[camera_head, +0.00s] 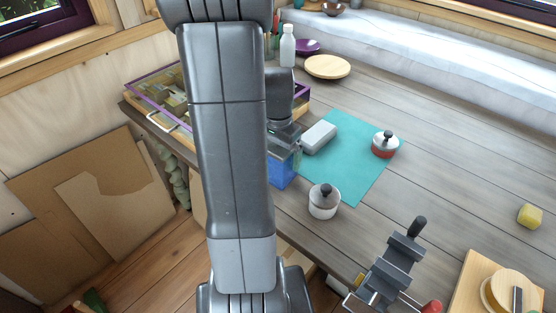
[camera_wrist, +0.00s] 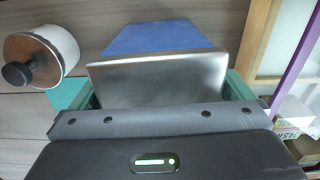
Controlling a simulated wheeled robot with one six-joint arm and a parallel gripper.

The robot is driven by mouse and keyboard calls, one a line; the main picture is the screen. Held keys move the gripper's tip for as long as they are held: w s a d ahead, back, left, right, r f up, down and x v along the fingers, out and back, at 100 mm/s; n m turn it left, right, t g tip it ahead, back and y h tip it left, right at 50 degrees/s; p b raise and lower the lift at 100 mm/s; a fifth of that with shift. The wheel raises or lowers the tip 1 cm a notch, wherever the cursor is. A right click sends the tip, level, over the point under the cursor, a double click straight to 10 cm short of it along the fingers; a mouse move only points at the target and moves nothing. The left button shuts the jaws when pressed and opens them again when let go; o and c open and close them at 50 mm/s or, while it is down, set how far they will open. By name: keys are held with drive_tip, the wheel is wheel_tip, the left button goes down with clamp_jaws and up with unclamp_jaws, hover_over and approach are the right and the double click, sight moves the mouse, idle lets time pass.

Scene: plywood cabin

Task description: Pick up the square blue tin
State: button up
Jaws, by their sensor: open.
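The square blue tin (camera_head: 283,172) stands on the table near its front edge, partly hidden behind my arm in the head view. In the wrist view its blue side (camera_wrist: 155,38) and its bare silver top (camera_wrist: 165,78) lie right in front of my gripper (camera_wrist: 165,92). Green finger parts show at the left and right of the silver top. My gripper (camera_head: 284,143) is open and at the tin's upper part. I cannot tell whether the fingers touch it.
A white pot (camera_head: 323,203) with a black knob stands close to the tin. A pale grey box (camera_head: 319,137) and a red-and-white pot (camera_head: 386,146) are on the teal mat (camera_head: 352,178). A purple-edged glass-topped case (camera_head: 160,92) is behind left. The table's right middle is mostly clear.

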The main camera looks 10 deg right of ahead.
drive_tip(key=shift+c, duration=0.2)
drive_tip(key=c, duration=1)
